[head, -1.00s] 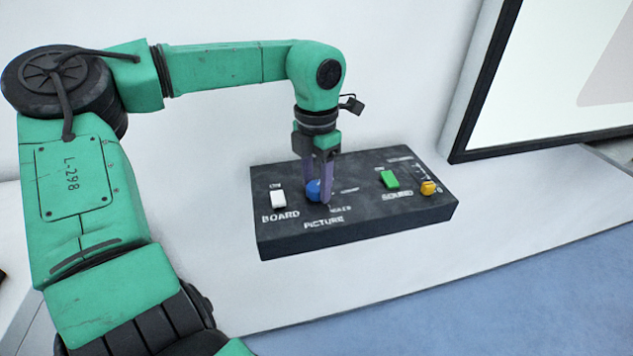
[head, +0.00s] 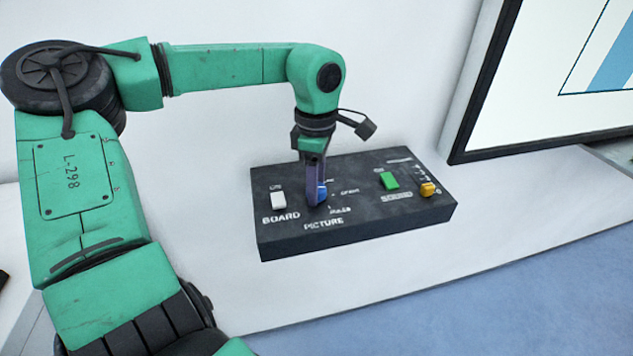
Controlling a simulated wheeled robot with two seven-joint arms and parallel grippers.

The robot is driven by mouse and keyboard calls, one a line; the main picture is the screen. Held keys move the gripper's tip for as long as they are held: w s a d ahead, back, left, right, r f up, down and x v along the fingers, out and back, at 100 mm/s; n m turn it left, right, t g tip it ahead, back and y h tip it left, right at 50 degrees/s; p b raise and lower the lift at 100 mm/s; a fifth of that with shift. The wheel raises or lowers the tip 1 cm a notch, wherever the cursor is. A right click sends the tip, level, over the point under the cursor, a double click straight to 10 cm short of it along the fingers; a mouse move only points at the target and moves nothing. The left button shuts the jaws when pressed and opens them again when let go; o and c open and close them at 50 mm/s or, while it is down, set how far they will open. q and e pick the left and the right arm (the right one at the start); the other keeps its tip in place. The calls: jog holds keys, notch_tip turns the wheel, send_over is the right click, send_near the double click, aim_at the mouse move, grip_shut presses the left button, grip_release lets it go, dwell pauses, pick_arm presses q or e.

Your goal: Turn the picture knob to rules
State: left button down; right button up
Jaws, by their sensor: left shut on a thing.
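The dark control box (head: 360,222) sits on the white ledge. Its blue picture knob (head: 322,191) is above the word PICTURE, partly hidden by my left gripper. Small labels stand to the right of the knob; the lower one reads like RULES. My left gripper (head: 317,203) points down from above and is shut on the knob. Its fingers now show nearly one behind the other. I cannot read which label the knob points to. My right gripper is not in view.
On the same box are a white BOARD switch (head: 279,200), a green switch (head: 390,180) and a yellow knob (head: 428,189). A black-framed screen (head: 592,70) at the right shows blue bars. The ledge (head: 480,240) in front is clear.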

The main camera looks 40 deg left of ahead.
pick_arm(q)
jog(key=m, duration=0.4)
jog(key=shift+w+r+m, duration=0.1)
jog(key=shift+r+m, duration=0.1)
jog(key=shift+m, duration=0.1)
jog(key=shift+m+p, duration=0.45)
jog(key=shift+m, duration=1.85)
jog(key=shift+c, duration=1.5)
grip_release()
jog(key=shift+f, duration=0.1)
notch_tip(320, 180, up, 15)
jog(key=shift+f, duration=0.2)
